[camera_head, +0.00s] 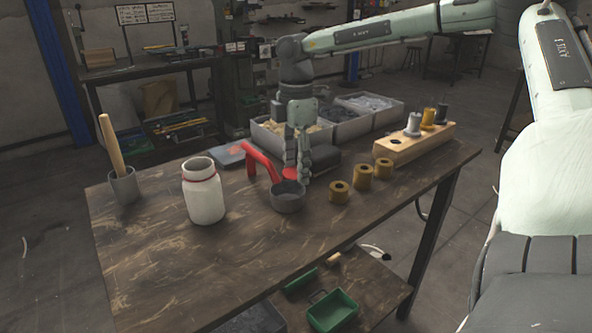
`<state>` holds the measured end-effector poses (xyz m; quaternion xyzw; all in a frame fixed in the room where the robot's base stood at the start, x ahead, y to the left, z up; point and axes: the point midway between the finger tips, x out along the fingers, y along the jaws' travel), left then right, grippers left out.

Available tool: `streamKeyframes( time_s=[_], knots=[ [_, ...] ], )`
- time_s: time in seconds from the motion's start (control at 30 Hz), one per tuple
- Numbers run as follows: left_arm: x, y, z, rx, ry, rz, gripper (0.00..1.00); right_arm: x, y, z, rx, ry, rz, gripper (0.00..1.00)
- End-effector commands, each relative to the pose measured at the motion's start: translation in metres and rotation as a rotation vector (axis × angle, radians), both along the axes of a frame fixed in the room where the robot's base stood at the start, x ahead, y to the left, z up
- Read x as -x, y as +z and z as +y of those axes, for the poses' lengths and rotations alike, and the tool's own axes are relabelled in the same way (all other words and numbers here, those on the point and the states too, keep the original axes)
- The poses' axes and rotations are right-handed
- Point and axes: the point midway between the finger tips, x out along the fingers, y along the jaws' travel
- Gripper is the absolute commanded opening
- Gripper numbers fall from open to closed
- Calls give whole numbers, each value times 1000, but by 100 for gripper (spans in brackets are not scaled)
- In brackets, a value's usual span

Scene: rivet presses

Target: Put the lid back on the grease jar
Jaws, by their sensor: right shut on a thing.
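The white grease jar (204,200), with a red ring at its neck, stands upright and open on the left half of the wooden table (165,265). My right gripper (303,178) points down over the middle of the table, to the right of the jar and apart from it. It is shut on a small red thing (289,173) that looks like the lid. The fingers and a grey cup in front hide part of it, so its outline and tilt are unclear. My left gripper is not in view.
Several brass bushings (339,193) and a wooden peg block (415,145) are to the right. A pot (124,188) with a wooden handle stands far left. The front-left table is clear.

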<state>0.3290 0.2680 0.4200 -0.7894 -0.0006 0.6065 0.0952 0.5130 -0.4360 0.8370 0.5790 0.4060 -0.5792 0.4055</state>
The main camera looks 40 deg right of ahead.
Motion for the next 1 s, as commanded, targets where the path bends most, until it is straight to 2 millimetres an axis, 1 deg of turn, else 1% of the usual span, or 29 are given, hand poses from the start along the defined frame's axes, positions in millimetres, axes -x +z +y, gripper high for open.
streamKeyframes(
  time_s=[0.13,0.3,0.4,0.5,0.67,1.0],
  knots=[
    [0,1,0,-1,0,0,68,-1,24,0,1,-1,-7,39],
    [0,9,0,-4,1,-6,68,-1,59,0,4,0,-5,39],
    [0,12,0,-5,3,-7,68,-1,76,0,2,0,-3,39],
    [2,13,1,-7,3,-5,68,-1,88,0,1,0,-3,39],
    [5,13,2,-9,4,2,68,0,96,0,1,0,-1,39],
    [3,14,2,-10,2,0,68,0,96,0,0,2,0,39]
  ],
)
